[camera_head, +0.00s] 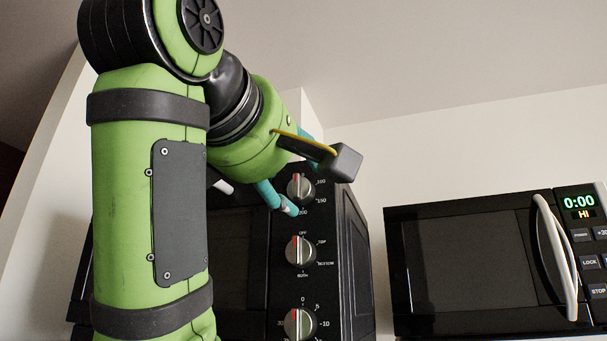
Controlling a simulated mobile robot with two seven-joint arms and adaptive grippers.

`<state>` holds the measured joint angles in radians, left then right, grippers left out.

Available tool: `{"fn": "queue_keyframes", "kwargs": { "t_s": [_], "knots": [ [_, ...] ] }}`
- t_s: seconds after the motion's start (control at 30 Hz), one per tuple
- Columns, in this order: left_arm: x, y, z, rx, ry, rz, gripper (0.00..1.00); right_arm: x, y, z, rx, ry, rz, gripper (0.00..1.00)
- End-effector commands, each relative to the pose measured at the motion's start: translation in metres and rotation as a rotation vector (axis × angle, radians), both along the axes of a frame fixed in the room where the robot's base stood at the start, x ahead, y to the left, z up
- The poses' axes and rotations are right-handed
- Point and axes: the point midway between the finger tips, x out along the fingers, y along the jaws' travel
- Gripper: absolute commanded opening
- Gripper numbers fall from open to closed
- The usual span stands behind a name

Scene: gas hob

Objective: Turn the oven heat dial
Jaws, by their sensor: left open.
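The black oven (358,262) has a column of three silver dials on its front. The top dial (299,187) has temperature marks such as 100, 150 and 200, and its red pointer points roughly up. My left gripper (284,203) is open beside this dial, with one teal finger just below and left of it. Another teal part shows above, partly covered by the dark bracket and grey block on my wrist. I cannot tell whether a finger touches the dial. My right gripper is out of view.
Below are a mode dial (300,251) marked OFF, TOP and BOTTOM, and a timer dial (299,323). A black microwave (470,265) with a pale handle and a 0:00 display stands to the right. My green left arm covers much of the oven's left side.

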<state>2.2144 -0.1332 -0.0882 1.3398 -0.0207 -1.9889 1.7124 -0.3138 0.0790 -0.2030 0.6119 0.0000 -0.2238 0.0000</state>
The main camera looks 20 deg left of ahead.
Motion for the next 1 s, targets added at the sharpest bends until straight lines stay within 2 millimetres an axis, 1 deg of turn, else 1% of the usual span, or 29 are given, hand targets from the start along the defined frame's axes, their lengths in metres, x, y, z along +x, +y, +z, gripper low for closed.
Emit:
{"fn": "queue_keyframes", "kwargs": {
  "t_s": [0.03,0.1,0.2,0.33,0.5,0.53,0.57,0.6,0.63,0.67,1.0],
  "knots": [
    [0.008,0.000,0.003,0.000,0.003,0.001,0.56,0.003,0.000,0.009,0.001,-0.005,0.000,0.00],
    [0.015,0.000,0.003,0.000,0.002,0.001,0.56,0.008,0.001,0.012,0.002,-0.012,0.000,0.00],
    [0.022,0.000,0.002,0.000,0.000,0.001,0.56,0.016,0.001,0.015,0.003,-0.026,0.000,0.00],
    [0.024,0.000,0.000,0.000,-0.001,0.000,0.56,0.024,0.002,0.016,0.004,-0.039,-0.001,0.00],
    [0.024,0.000,0.000,0.000,-0.001,0.000,0.56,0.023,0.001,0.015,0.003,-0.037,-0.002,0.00],
    [0.024,0.000,0.000,0.000,-0.001,0.000,0.48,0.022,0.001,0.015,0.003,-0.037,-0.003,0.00],
    [0.024,0.000,0.000,0.000,-0.001,0.000,0.36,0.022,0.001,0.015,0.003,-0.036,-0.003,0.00],
    [0.024,0.000,0.000,0.000,-0.001,0.000,0.20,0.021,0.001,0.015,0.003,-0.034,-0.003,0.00],
    [0.024,0.000,0.000,0.000,-0.001,0.000,0.08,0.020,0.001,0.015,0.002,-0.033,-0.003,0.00],
    [0.024,0.000,0.000,0.000,-0.001,0.000,0.00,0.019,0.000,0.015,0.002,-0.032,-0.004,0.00],
    [0.024,0.000,-0.001,0.018,-0.002,0.000,0.00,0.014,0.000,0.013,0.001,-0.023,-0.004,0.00]
  ]
}}
